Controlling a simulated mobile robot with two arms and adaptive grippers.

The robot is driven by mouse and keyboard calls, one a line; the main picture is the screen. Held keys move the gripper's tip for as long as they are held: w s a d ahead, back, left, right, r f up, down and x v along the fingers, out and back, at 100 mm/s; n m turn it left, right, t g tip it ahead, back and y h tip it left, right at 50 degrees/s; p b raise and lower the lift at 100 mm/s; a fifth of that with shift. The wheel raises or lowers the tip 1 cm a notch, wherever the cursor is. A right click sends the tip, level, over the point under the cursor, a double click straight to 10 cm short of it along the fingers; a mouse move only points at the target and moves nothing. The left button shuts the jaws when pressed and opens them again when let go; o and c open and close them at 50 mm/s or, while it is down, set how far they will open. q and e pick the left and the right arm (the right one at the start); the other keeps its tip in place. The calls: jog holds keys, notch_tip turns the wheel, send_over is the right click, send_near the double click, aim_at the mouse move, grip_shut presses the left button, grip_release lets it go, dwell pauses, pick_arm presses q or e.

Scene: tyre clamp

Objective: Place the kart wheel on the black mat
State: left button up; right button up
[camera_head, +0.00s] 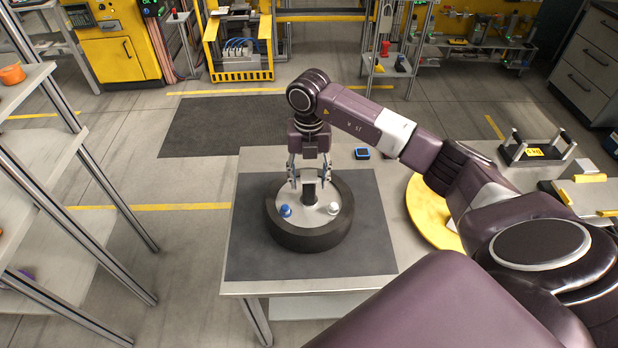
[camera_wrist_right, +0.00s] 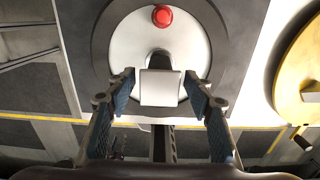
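The kart wheel (camera_head: 306,238) lies flat on the black mat (camera_head: 250,258) on the table. It has a dark tyre, a pale disc, a dark central post (camera_head: 310,190), and blue and white knobs. The right wrist view shows its pale disc (camera_wrist_right: 130,50) and a red knob (camera_wrist_right: 162,16). My right gripper (camera_head: 309,181) points down over the wheel's middle. Its fingers are spread in the right wrist view (camera_wrist_right: 158,86), with a pale square block between them and gaps on both sides. How low the fingertips reach beside the post is unclear. My left gripper is not in view.
A yellow disc (camera_head: 428,218) lies on the table right of the mat, partly behind my right arm. A small blue device (camera_head: 362,153) sits behind the mat. A rack with a yellow label (camera_head: 534,152) stands at the right. Shelving (camera_head: 50,180) stands on the left.

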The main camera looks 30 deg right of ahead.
jog(key=shift+w+r, duration=0.1)
jog(key=shift+r, duration=0.15)
notch_tip(320, 180, up, 10)
jog(key=b, duration=0.3)
jog(key=shift+r, duration=0.9)
